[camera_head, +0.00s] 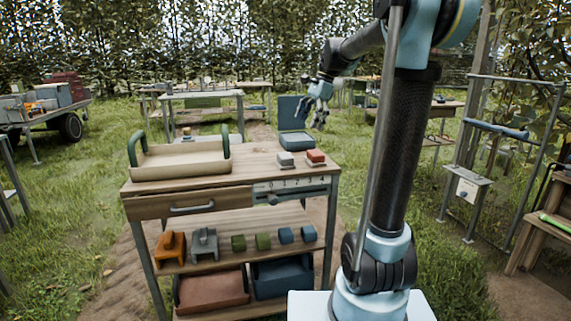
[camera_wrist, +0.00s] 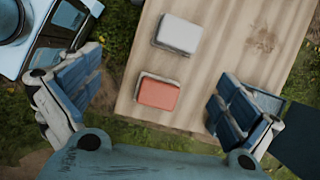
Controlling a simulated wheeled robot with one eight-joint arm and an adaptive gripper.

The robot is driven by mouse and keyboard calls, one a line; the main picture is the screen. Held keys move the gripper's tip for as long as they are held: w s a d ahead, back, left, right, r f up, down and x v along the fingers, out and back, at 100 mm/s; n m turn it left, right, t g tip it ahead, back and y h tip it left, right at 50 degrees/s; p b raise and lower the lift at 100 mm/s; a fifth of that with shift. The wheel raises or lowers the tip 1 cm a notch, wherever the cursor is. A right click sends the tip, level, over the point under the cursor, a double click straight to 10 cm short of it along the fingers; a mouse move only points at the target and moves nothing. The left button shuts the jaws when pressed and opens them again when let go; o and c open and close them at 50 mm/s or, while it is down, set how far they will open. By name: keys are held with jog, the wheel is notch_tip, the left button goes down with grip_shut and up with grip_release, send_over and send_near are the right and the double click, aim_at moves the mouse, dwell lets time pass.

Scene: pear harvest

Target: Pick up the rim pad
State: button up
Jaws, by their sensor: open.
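Two small block-like pads lie side by side on the wooden table top (camera_head: 240,165): a white one (camera_head: 285,159) and a red one (camera_head: 316,156). I cannot tell which is the rim pad. In the wrist view the white pad (camera_wrist: 180,35) lies above the red pad (camera_wrist: 158,93), with a gap between them. My gripper (camera_head: 312,113) is in the air above the table's back right part. In the wrist view my gripper (camera_wrist: 160,72) is open and empty, its blue-padded fingers spread on either side of the red pad's position.
An open blue case (camera_head: 296,140) stands behind the pads. A cream tray with green handles (camera_head: 180,170) stands at the table's left. Shelves below hold small coloured blocks (camera_head: 238,243), a red bin (camera_head: 212,290) and a blue bin (camera_head: 283,279). The table's front middle is clear.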

jog(key=w+a+m, duration=0.1)
jog(key=w+a, duration=0.1)
jog(key=w, duration=0.1)
send_near(287, 155)
jog(key=shift+y, duration=0.3)
jog(key=x, duration=0.6)
jog(key=shift+w+d+f, duration=0.25)
jog(key=shift+d, duration=0.1)
jog(key=shift+x, duration=2.6)
jog(key=shift+s+a, duration=0.1)
jog(key=shift+a, duration=0.1)
jog(key=c, duration=1.3)
jog(key=shift+o, duration=0.2)
jog(key=shift+r, duration=0.1)
notch_tip(287, 155, up, 18)
